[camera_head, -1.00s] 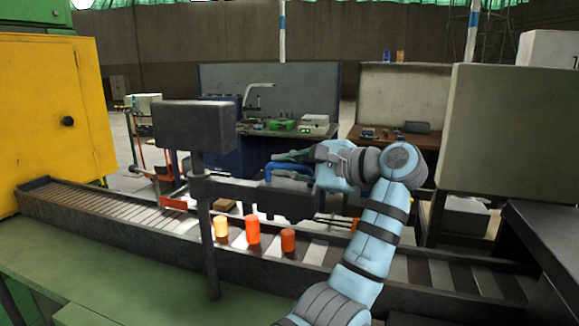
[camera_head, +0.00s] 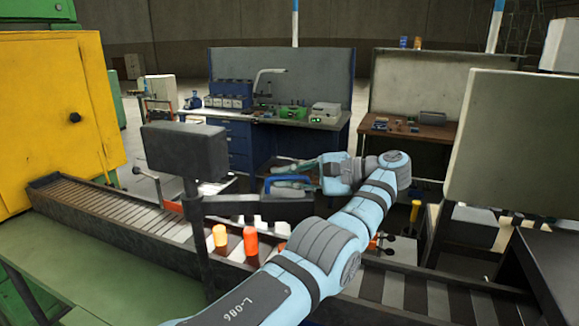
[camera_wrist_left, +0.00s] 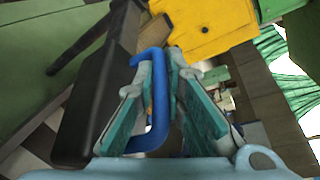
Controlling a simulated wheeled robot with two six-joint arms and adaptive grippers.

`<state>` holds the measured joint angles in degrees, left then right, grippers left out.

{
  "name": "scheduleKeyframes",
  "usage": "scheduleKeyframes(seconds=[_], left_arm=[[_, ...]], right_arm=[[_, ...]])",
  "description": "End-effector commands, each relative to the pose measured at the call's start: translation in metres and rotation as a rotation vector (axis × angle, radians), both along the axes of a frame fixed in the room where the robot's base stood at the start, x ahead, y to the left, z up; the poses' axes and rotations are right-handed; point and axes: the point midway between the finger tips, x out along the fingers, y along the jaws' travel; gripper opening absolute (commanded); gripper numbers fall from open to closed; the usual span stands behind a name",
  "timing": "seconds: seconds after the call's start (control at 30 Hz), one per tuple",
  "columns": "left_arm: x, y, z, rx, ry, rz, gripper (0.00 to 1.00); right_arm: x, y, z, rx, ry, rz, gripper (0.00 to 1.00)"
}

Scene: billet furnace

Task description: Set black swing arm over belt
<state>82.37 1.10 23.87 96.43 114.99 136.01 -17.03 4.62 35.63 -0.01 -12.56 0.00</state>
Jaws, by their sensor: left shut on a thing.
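The black swing arm (camera_head: 240,205) reaches right from a dark post (camera_head: 196,240) topped by a dark box (camera_head: 185,150). A blue handle (camera_head: 286,182) is on the swing arm. My left gripper (camera_head: 292,177) is shut on this handle. In the left wrist view the blue handle (camera_wrist_left: 160,130) passes between the fingers of my left gripper (camera_wrist_left: 160,65), with the black bar (camera_wrist_left: 95,95) beside them. My right gripper is not in view.
Glowing orange billets (camera_head: 250,240) stand on the belt below the swing arm, one partly behind my left arm. A yellow furnace cabinet (camera_head: 60,110) stands at left. Workbenches (camera_head: 235,140) stand behind. A grey panel (camera_head: 500,150) is at right.

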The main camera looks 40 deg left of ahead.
Motion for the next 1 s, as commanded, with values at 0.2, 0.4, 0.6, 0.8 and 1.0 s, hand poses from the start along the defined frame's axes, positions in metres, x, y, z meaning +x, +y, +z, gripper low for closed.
scheduleKeyframes(seconds=[0.2, 0.4, 0.6, 0.8, 1.0], left_arm=[[0.000, 0.000, -0.001, 0.002, -0.001, 0.002, 0.00], [-0.001, 0.001, -0.002, 0.001, 0.001, 0.005, 0.19], [-0.001, 0.002, -0.002, 0.000, 0.001, 0.007, 0.19], [-0.001, 0.002, -0.002, 0.000, 0.002, 0.007, 0.19], [0.002, -0.002, -0.006, 0.000, -0.004, -0.024, 0.19]], right_arm=[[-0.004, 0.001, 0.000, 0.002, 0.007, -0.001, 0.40], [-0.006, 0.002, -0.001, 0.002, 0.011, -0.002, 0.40], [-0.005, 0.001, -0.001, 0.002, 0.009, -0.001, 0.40], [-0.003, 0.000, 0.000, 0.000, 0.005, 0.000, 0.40], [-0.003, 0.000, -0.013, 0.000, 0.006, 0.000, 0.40]])
